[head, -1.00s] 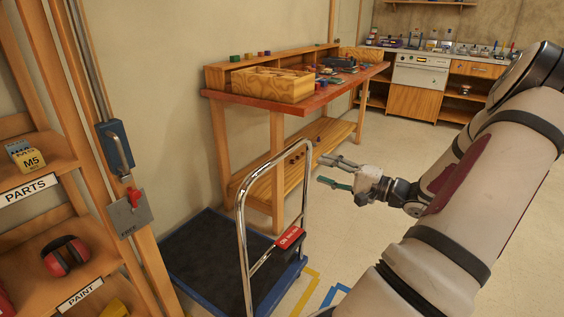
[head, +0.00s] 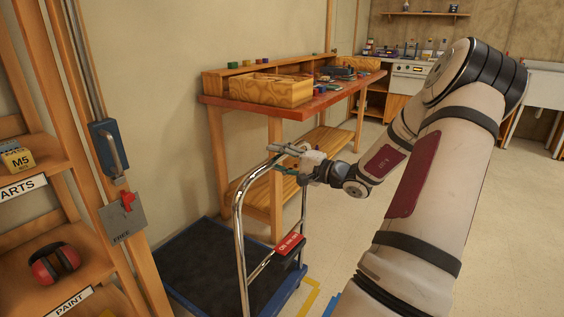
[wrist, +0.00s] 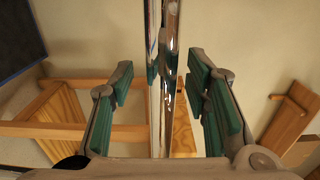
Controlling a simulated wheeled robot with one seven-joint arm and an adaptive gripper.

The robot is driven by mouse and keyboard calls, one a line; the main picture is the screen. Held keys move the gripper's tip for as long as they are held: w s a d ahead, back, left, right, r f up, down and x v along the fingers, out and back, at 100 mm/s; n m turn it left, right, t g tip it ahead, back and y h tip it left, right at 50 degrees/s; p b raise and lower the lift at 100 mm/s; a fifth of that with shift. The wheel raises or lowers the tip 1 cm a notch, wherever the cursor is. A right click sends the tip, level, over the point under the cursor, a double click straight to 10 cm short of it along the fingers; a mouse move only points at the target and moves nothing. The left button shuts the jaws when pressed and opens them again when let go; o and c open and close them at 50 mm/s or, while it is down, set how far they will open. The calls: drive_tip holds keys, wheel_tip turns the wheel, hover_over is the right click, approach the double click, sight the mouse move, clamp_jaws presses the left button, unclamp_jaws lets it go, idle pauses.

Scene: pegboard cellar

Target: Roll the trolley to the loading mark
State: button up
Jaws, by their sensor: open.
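The trolley has a blue-edged deck with a dark mat (head: 205,262) and a tall chrome push handle (head: 239,240). A red label (head: 289,243) sits on its lower crossbar. My gripper (head: 281,157) is at the top bar of the handle, fingers open. In the wrist view the chrome handle (wrist: 154,110) runs between the open green-padded fingers of my gripper (wrist: 160,85), with a gap visible on both sides. Yellow tape (head: 310,294) and blue tape (head: 332,304) mark the floor right of the trolley; which is the loading mark I cannot tell.
A red-topped workbench (head: 300,108) with a wooden box (head: 270,91) stands behind the trolley. A wooden shelf rack with red earmuffs (head: 55,263) and a grey plate with a red switch (head: 123,215) is close on the left. Open floor lies to the right.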

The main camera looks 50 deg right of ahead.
clamp_jaws()
drive_tip(key=shift+r, duration=0.1)
idle(0.3)
